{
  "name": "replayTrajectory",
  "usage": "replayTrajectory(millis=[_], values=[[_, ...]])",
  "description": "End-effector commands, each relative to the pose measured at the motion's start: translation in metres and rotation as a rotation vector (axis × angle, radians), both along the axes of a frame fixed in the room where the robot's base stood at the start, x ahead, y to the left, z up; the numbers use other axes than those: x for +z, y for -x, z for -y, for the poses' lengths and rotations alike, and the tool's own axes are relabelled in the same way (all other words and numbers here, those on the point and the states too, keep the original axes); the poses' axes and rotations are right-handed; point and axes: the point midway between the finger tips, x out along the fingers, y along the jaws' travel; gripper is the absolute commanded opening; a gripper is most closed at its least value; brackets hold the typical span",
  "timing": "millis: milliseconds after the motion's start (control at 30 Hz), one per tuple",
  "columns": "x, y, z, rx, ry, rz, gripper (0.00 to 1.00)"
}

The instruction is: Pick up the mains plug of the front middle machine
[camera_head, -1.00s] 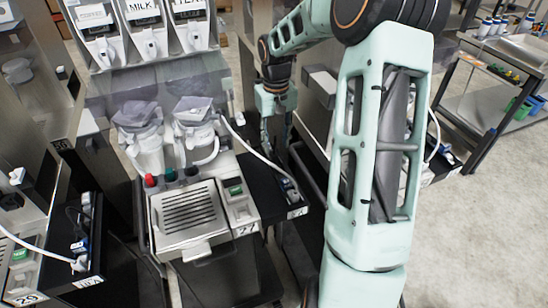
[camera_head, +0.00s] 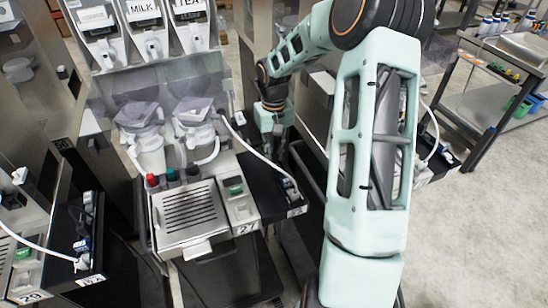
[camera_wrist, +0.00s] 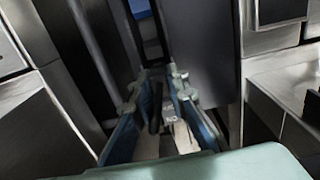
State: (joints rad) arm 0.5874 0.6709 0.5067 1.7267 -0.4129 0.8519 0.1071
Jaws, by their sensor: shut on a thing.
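The machine in the middle (camera_head: 190,212), with label 27, has a white cable (camera_head: 258,152). It runs down to a small white plug end (camera_head: 291,190) in the black side tray (camera_head: 262,190). My gripper (camera_head: 279,145) points down behind and beside that tray, apart from this cable end in the picture; its tips are hard to make out. In the wrist view, its two fingers (camera_wrist: 163,80) are close together. A dark slim piece and a pale block with a small label (camera_wrist: 172,116) show between them. I cannot tell which piece is gripped.
Another machine, number 29 (camera_head: 25,270), stands at the left with its own cable and tray. Dark panels and metal housings stand close around my gripper. A metal cart (camera_head: 490,90) stands at the right, with bare floor (camera_head: 475,230) in front.

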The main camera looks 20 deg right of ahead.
Motion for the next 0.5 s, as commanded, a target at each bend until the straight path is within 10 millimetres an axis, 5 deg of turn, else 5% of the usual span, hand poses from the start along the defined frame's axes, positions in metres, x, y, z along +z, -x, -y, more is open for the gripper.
replayTrajectory(millis=[500], values=[[0.011,-0.001,0.000,-0.001,0.001,0.002,0.00]])
